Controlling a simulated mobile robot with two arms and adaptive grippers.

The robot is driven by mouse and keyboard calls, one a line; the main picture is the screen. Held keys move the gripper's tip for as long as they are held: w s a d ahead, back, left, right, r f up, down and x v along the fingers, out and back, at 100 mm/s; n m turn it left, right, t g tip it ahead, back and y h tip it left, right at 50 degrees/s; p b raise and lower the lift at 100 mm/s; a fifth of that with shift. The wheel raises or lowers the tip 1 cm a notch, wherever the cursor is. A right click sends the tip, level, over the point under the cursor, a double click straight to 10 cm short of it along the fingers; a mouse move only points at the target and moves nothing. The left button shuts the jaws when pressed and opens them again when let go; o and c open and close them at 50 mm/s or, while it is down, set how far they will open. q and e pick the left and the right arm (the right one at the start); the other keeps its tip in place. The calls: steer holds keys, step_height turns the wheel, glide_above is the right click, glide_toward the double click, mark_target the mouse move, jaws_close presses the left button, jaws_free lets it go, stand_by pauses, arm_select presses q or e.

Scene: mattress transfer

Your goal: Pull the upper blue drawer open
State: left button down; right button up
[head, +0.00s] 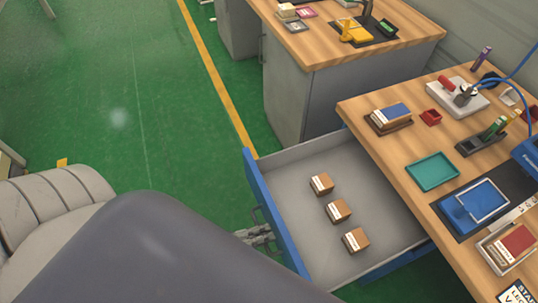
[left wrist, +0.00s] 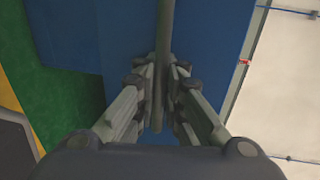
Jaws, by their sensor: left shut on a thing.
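The upper blue drawer (head: 275,222) stands pulled out from under the wooden workbench, and its grey inside shows in the head view. Its blue front also fills the middle of the left wrist view (left wrist: 215,30). My left gripper (head: 262,235) is at the outer side of the drawer front. In the left wrist view its two fingers (left wrist: 163,85) are shut around the grey bar handle (left wrist: 165,35). Part of the handle (head: 256,213) shows above the gripper in the head view. My right gripper is not in view.
Several small brown boxes with white labels (head: 338,211) lie in the drawer. The workbench (head: 405,165) to the right carries a teal tray (head: 432,171) and tools. A second bench (head: 335,45) stands behind. Green floor (head: 150,110) is open to the left.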

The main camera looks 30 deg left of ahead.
arm_select(q)
steer(key=shift+r, duration=0.15)
steer(key=c, duration=2)
jaws_free()
steer(key=v, duration=1.2)
